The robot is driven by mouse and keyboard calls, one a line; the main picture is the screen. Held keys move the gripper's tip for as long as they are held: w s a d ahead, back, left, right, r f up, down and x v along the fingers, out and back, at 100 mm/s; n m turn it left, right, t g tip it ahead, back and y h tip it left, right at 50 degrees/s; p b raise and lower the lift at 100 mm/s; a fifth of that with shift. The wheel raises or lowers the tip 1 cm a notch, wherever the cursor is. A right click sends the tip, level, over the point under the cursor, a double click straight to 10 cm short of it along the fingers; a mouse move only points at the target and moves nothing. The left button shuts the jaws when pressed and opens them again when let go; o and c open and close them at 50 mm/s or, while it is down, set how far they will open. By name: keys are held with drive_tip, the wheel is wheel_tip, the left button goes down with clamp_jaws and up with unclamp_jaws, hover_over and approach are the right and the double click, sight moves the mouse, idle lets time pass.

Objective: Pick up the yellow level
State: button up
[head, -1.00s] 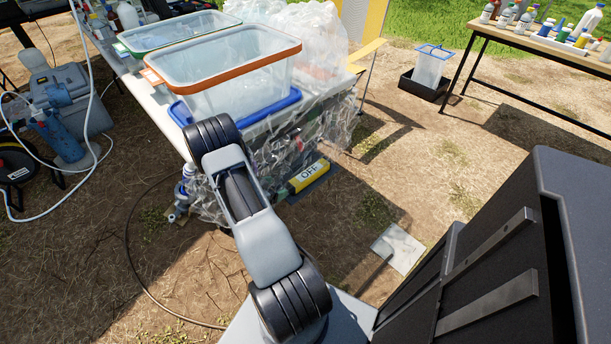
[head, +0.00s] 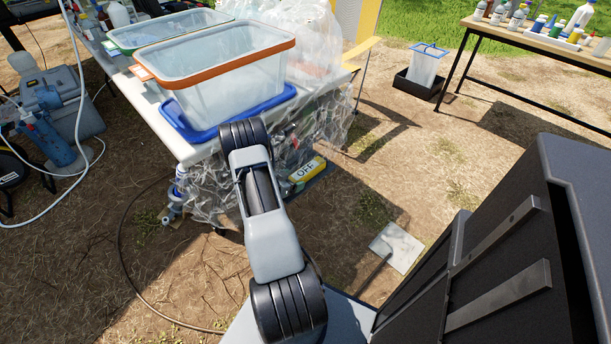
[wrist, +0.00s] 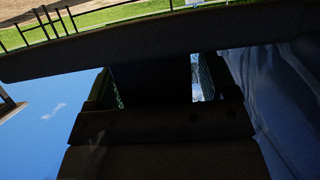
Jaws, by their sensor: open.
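A yellow bar-like thing marked OFF (head: 307,169) lies low beside the wrapped end of the table in the head view. My gripper (wrist: 158,88) shows as dark parts in the wrist view, open, with nothing seen between the jaws. The wrist view shows mostly sky and a strip of grass, with no level in it. In the head view my gripper is hidden behind my arm.
A table with a clear orange-rimmed tub (head: 225,85), a blue tray (head: 190,131) and plastic wrap (head: 215,192) stands ahead. A cable (head: 122,240) runs over the dirt at left. A flat pale sheet (head: 400,247) lies right of centre. A bottle table (head: 545,42) stands far right.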

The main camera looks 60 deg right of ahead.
drive_tip(key=c, duration=1)
drive_tip(key=shift+c, duration=0.6)
drive_tip(key=shift+d+r, duration=0.1)
